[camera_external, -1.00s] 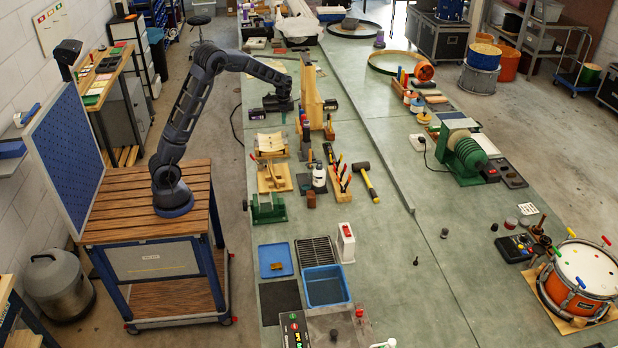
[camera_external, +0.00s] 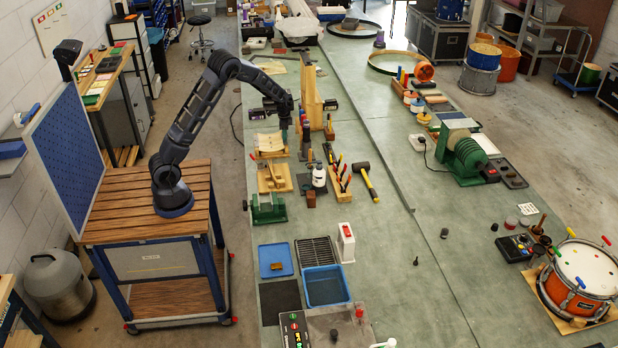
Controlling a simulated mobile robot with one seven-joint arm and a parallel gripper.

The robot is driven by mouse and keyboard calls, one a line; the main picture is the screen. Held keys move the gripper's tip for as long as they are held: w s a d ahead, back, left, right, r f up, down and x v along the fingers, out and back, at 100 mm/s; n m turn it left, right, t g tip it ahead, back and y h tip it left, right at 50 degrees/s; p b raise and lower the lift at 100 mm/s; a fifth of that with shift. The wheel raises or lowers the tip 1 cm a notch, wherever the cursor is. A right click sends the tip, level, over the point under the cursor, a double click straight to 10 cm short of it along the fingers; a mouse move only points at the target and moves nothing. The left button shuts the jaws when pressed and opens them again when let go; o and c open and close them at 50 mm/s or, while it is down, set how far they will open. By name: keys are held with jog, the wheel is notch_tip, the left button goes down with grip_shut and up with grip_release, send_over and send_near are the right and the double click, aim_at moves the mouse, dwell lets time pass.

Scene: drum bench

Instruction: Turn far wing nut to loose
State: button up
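My gripper (camera_external: 284,124) hangs from the bent arm at the far part of the bench. It points down, just left of a tall upright wooden piece (camera_external: 309,95). Its fingers are dark and too small to tell whether they are open or shut. I cannot make out the far wing nut; it is too small or hidden near the arm and the wooden piece. A dark clamp-like part (camera_external: 331,104) shows right of the wooden piece, and another dark part (camera_external: 257,114) shows left of my gripper.
A blue tray (camera_external: 276,261) and blue bin (camera_external: 326,286) lie in front. The right bench top has clear room.

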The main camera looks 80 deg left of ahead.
grip_shut()
jog(key=n, duration=0.3)
jog(key=shift+n, duration=0.4)
jog(key=n, duration=0.3)
jog(key=shift+n, duration=0.3)
jog(key=n, duration=0.3)
jog(key=shift+n, duration=2.5)
